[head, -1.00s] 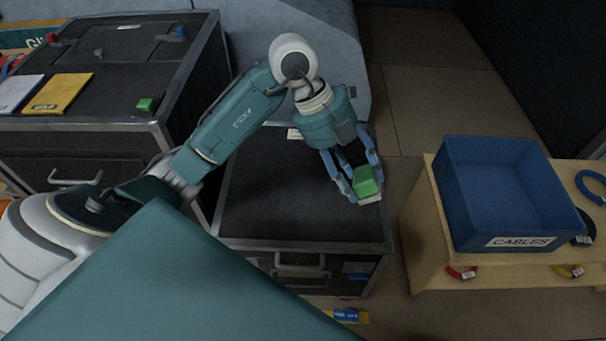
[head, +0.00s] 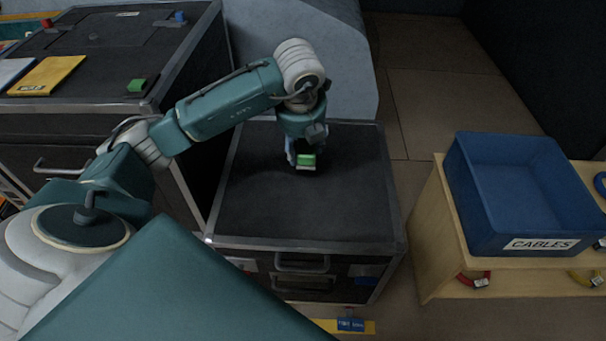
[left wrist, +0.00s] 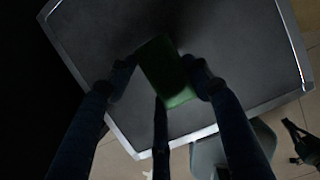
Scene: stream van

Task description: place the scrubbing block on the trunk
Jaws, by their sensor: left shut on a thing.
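The scrubbing block (head: 306,160) is green with a pale underside. My left gripper (head: 303,165) is shut on it, above the back middle of the trunk (head: 300,215). The trunk is a low black case with metal edges. In the left wrist view, the block (left wrist: 165,70) sits between the fingers with the dark trunk top (left wrist: 235,35) behind it. Whether the block touches the lid is hard to tell. A small dark forked shape (left wrist: 303,140) at the lower right of the left wrist view looks like my right gripper; its jaws are unclear.
A taller black case (head: 110,55) stands at the left, with a yellow booklet (head: 47,76) and a small green item (head: 137,85) on it. A blue cables bin (head: 520,190) stands on a wooden shelf (head: 436,230) at the right. The trunk's lid is otherwise bare.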

